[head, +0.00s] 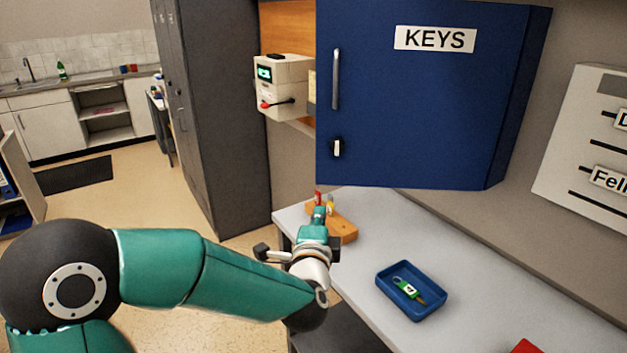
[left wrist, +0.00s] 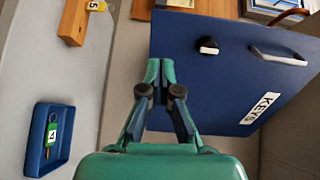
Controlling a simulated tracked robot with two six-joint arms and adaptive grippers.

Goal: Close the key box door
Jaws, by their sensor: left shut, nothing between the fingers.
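The blue key box (head: 420,120) hangs on the wall, with a KEYS label, a bar handle (head: 336,80) and a small knob (head: 337,148) on its front. Its door looks flush with the body; I see no clear gap, though the left edge is hard to judge. The door front (left wrist: 215,85) also shows in the left wrist view, with knob and handle at the top. My left gripper (head: 319,212) is below the box, over the table edge. Its fingertips (left wrist: 160,70) are together and empty, apart from the handle. My right gripper is not in view.
A blue tray (head: 384,285) holding a green-tagged key (head: 408,288) and a wooden block (head: 346,228) with coloured tags stand on the grey table (head: 470,275). A white wall device (head: 283,88) is left of the box. A dark cabinet (head: 215,120) stands further left.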

